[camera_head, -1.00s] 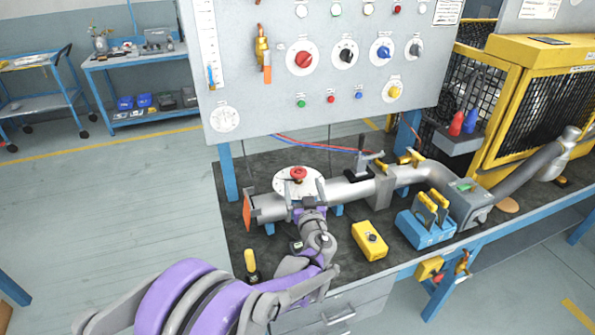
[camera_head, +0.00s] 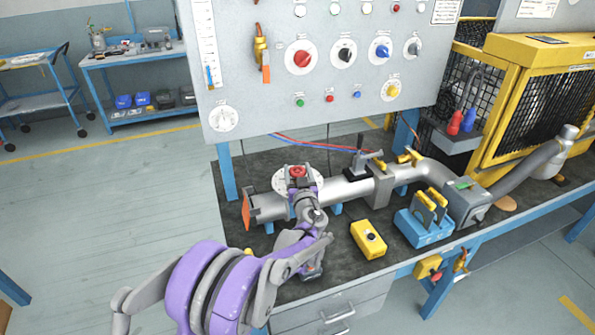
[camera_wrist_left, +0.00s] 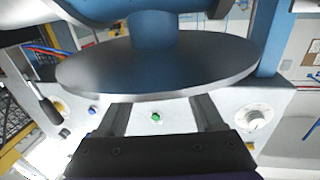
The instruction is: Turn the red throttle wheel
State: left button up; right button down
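The red throttle wheel (camera_head: 298,171) sits above a round white plate (camera_head: 279,182) on the grey pipe, on the bench. My left gripper (camera_head: 299,173) is at the wheel, with its fingers apart on either side of it. I cannot tell whether they touch it. In the left wrist view the two fingers (camera_wrist_left: 161,108) stand wide apart, and their tips run behind the edge of a large grey disc (camera_wrist_left: 150,75). The red wheel cannot be made out there. My right gripper is not in view.
A control panel (camera_head: 330,105) with knobs and buttons stands behind the pipe. A yellow box (camera_head: 368,240) and a blue box with yellow-topped levers (camera_head: 424,229) are to the right on the dark bench mat. Red and blue hoses (camera_head: 320,146) run behind the pipe.

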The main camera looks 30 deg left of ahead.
pick_arm(q)
jog(key=c, duration=0.8)
jog(key=shift+n+g+y, duration=0.3)
jog(key=shift+y, duration=0.1)
